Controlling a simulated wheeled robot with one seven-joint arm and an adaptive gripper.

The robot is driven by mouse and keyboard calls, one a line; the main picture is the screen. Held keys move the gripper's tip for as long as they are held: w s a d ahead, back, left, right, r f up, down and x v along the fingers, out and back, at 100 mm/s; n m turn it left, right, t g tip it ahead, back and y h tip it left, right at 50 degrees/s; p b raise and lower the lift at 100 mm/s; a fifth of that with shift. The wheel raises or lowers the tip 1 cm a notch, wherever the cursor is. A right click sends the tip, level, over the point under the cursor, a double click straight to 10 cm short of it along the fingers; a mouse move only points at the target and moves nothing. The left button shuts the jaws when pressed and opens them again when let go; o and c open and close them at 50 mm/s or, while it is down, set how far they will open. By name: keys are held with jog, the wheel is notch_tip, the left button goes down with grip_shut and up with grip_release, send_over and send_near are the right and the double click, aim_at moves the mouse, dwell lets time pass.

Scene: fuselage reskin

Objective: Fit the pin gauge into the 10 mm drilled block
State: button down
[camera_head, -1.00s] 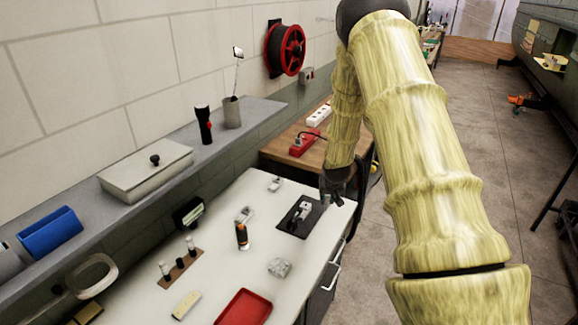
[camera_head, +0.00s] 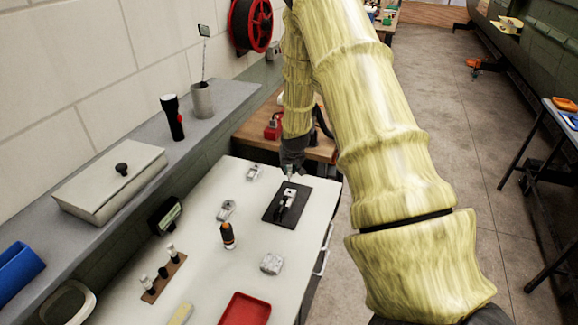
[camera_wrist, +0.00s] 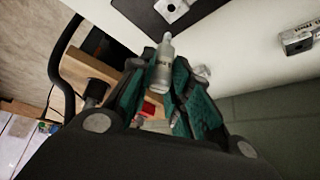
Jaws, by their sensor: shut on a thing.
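My gripper (camera_wrist: 160,85) is shut on the pin gauge (camera_wrist: 162,65), a silvery cylinder with a narrower tip, held between green finger pads. In the head view my gripper (camera_head: 290,168) is above the far part of a black mat (camera_head: 273,213). A light metal block (camera_head: 289,194) sits on that mat with a dark part at its near side. It also shows at the top of the wrist view (camera_wrist: 172,8), beyond the pin's tip. The pin looks apart from the block.
Other grey blocks stand to the left (camera_head: 226,210) and far left (camera_head: 254,172) on the white table (camera_head: 205,255).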

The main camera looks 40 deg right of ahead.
aim_at(290, 175)
jog(key=shift+f, duration=0.3)
jog(key=shift+s+d+f+b, duration=0.1)
jog(key=shift+s+f+b, duration=0.2)
jog(key=shift+b, duration=0.15)
jog(key=shift+f, duration=0.3)
jog(key=shift+w+f+b, duration=0.15)
jog(key=shift+f+b, duration=0.4)
jog(key=shift+f, duration=0.2)
jog(key=shift+f+b, duration=0.4)
jog(key=shift+f, duration=0.35)
jog(key=c, duration=2)
grip_release()
grip_shut()
